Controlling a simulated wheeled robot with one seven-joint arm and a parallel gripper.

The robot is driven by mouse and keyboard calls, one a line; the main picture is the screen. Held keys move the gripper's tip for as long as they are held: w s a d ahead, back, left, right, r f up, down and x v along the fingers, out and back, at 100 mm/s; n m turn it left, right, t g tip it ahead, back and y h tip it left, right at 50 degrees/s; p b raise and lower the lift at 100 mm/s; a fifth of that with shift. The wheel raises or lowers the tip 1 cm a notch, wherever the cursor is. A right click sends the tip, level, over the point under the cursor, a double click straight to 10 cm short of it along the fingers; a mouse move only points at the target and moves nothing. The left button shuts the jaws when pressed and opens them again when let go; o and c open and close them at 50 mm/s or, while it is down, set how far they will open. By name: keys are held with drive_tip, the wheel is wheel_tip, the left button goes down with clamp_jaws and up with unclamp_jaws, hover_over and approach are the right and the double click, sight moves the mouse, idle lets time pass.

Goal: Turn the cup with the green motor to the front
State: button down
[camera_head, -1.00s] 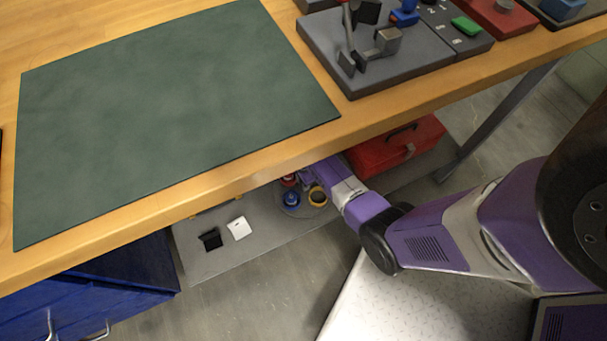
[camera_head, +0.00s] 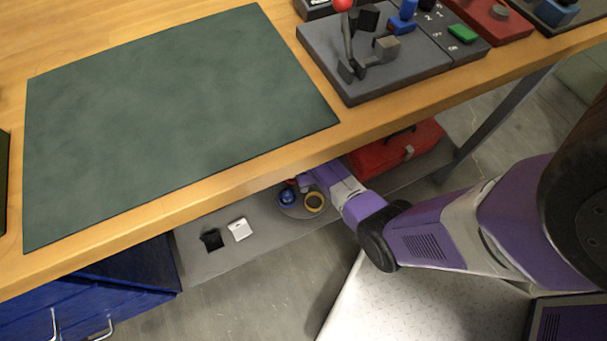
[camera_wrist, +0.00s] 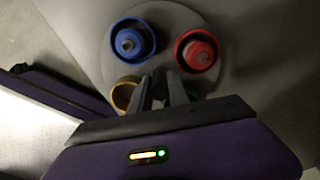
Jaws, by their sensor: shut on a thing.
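A round grey turntable (camera_wrist: 165,20) lies on the low shelf and carries coloured cups. In the wrist view, the blue cup (camera_wrist: 121,59) and the red cup (camera_wrist: 186,66) each hold a motor and stand beyond my fingertips. A yellow cup (camera_wrist: 116,100) is beside my left finger, partly hidden. My gripper (camera_wrist: 160,76) is shut near the turntable's middle, on something the fingers hide. The head view also shows the blue cup (camera_head: 287,197), the yellow cup (camera_head: 314,202) and my gripper (camera_head: 305,180) under the table edge.
The wooden table (camera_head: 160,207) overhangs the shelf (camera_head: 215,262). A red toolbox (camera_head: 375,157) stands right of my gripper. A black piece (camera_head: 211,240) and a white piece (camera_head: 240,229) lie left of the turntable. Blue drawers (camera_head: 90,300) are at lower left.

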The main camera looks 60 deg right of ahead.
drive_tip(key=shift+m+p, duration=0.55)
drive_tip(key=shift+m, duration=1.15)
drive_tip(key=shift+r+m+p, duration=0.1)
drive_tip(key=shift+m+p, duration=0.3)
drive_tip(key=shift+m, duration=1.3)
drive_tip(key=shift+m+p, duration=0.55)
drive_tip(key=shift+m, duration=1.25)
